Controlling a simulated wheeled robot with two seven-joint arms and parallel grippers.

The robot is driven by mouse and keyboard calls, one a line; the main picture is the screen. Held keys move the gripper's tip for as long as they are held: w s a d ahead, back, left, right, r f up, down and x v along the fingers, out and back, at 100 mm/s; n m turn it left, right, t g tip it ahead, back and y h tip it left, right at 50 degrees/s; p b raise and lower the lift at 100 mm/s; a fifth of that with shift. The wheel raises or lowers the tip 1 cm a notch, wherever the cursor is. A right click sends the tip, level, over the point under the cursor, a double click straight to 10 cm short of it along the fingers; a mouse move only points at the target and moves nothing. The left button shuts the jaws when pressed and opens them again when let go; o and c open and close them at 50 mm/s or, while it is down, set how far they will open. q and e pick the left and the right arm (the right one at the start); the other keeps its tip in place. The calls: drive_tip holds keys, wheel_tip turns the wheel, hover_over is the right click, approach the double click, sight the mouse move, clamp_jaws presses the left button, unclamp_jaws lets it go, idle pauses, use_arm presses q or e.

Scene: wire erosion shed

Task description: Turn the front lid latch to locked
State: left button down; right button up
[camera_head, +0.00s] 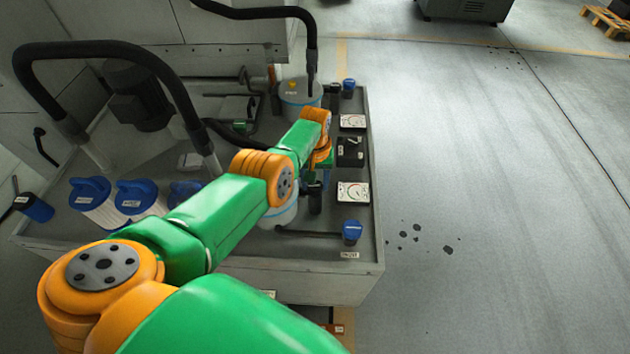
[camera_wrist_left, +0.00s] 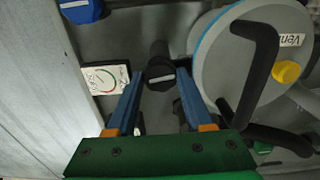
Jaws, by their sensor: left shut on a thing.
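The front canister lid (camera_wrist_left: 215,65) is grey with a blue rim, and part of the canister (camera_head: 281,216) shows behind my arm in the head view. The front lid latch (camera_wrist_left: 160,72) appears as a dark upright knob with a pale bar beside the lid; its dark body (camera_head: 315,199) also shows in the head view. My left gripper (camera_wrist_left: 160,82) has its blue fingers on either side of this knob and is shut on it. Its tip (camera_head: 325,172) is partly hidden by my wrist in the head view. The latch's setting cannot be read. My right gripper is not in view.
A second canister (camera_head: 300,92) stands at the back. Dials (camera_head: 353,192) and blue-capped knobs (camera_head: 351,230) line the bench's right edge. Blue-lidded containers (camera_head: 90,193) and black hoses (camera_head: 100,48) are at left. The floor (camera_head: 490,200) right of the bench is clear.

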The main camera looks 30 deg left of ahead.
sight(315, 186)
use_arm(q)
drive_tip(key=shift+s+m, duration=0.1)
drive_tip(key=shift+m, duration=0.9)
drive_tip(key=shift+c, duration=1.4)
unclamp_jaws()
wheel_tip(315, 186, up, 7)
drive_tip(key=p, duration=0.5)
drive_tip(key=shift+r+p, duration=0.15)
drive_tip(key=shift+p, duration=0.2)
